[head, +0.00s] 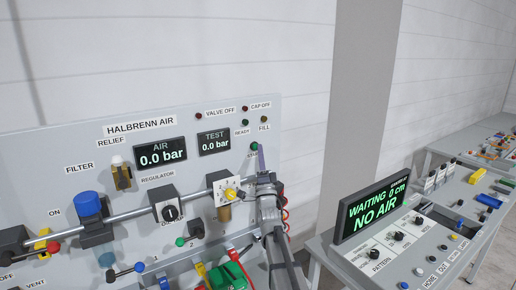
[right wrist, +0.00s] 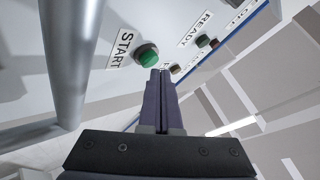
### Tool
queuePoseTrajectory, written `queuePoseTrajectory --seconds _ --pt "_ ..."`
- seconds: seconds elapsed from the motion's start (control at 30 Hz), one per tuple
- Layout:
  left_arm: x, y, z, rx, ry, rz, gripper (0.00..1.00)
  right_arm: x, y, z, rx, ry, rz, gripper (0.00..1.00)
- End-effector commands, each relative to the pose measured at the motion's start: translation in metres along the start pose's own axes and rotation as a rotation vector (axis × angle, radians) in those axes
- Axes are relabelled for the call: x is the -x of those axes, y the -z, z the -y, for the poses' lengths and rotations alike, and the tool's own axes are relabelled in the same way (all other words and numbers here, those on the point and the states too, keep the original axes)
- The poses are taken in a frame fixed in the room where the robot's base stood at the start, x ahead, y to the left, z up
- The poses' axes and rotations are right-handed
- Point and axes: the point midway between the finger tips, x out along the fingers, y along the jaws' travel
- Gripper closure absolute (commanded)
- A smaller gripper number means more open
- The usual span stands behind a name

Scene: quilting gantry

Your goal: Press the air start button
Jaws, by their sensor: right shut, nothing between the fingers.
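The air start button is a round green button (right wrist: 147,55) beside a START label (right wrist: 120,48) on a pale panel in the right wrist view. In the head view the button (head: 254,146) shows at the panel's right side, under the lamps. My right gripper (head: 261,150) is shut and empty, its fingers pointing up beside the button. In the right wrist view its fingertips (right wrist: 160,73) lie just at the button's lower right edge. I cannot tell whether they touch it. My left gripper is not in view.
The AIR display (head: 161,153) and TEST display (head: 214,142) both read 0.0 bar. A grey pipe (head: 140,220) crosses the panel front, with a yellow dial (head: 229,192) nearby. A console screen (head: 374,209) at right reads WAITING 0 cm, NO AIR.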

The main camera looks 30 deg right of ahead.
Motion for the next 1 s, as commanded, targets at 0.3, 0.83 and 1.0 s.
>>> queuePoseTrajectory --seconds 0.3,0.83,1.0 --pt "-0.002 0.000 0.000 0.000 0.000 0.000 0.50 0.008 -0.005 0.004 0.007 -0.005 0.015 1.00" --pt "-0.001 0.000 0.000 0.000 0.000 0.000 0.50 0.038 0.021 0.027 0.002 -0.003 0.008 1.00" --pt "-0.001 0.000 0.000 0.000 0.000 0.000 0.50 0.038 0.021 0.026 0.002 -0.002 0.008 1.00"
